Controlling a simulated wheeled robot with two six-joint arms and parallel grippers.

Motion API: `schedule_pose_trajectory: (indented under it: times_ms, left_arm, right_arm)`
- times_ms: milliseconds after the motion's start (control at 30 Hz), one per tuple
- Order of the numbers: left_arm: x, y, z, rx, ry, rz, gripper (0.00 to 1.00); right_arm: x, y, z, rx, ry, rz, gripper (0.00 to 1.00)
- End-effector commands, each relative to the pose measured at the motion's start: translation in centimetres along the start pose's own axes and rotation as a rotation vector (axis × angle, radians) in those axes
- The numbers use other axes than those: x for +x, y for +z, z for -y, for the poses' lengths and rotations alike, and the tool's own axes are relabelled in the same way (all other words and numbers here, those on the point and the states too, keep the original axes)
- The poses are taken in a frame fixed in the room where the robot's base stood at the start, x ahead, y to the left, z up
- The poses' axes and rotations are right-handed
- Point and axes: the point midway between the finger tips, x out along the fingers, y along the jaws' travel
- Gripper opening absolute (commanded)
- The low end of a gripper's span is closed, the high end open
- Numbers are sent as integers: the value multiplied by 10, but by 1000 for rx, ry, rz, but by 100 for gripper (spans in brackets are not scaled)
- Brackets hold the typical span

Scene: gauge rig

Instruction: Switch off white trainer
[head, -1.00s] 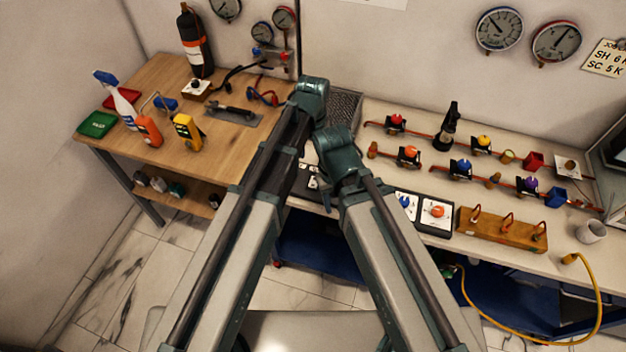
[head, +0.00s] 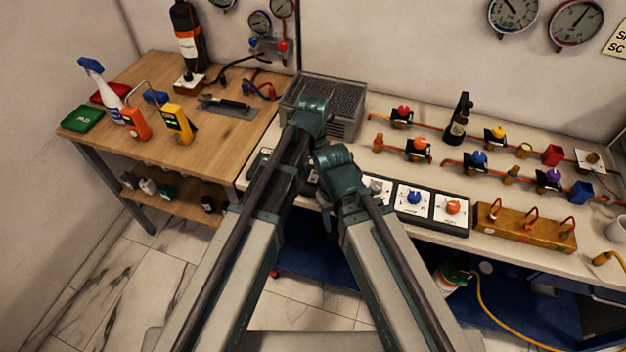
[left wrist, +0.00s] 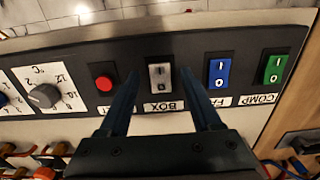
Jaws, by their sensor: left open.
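The white rocker switch (left wrist: 160,77) sits on a black control panel (left wrist: 190,45), above the label BOX, which shows upside down. A red button (left wrist: 104,84) is on its left, and a blue rocker (left wrist: 219,72) and green rocker (left wrist: 274,69) are on its right. I cannot tell which side of the white rocker is pressed. My left gripper (left wrist: 160,76) is open and empty. Its fingertips lie either side of the white rocker in the left wrist view; contact is not clear. In the head view my arms hide the gripper and white rocker. My right gripper does not show.
The panel's dials, including a blue knob (head: 414,197) and orange knob (head: 453,207), lie to the right. A wooden block with red hooks (head: 525,227) stands beside them. A grey mesh box (head: 350,125) is behind. Several valves line the bench's back right.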

Motion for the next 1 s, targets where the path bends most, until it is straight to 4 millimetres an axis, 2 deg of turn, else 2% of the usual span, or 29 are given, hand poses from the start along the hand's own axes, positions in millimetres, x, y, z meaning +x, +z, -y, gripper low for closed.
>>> schedule_pose_trajectory:
  times_ms: [67,367,700,1000]
  left_arm:
    - [6,0,0,0,0,0,65]
    - [6,0,0,0,0,0,63]
    - [6,0,0,0,0,0,2]
    - [6,-7,0,0,0,58,0]
  right_arm:
    - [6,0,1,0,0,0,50]
    - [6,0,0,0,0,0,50]
    - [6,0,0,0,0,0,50]
    - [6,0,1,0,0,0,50]
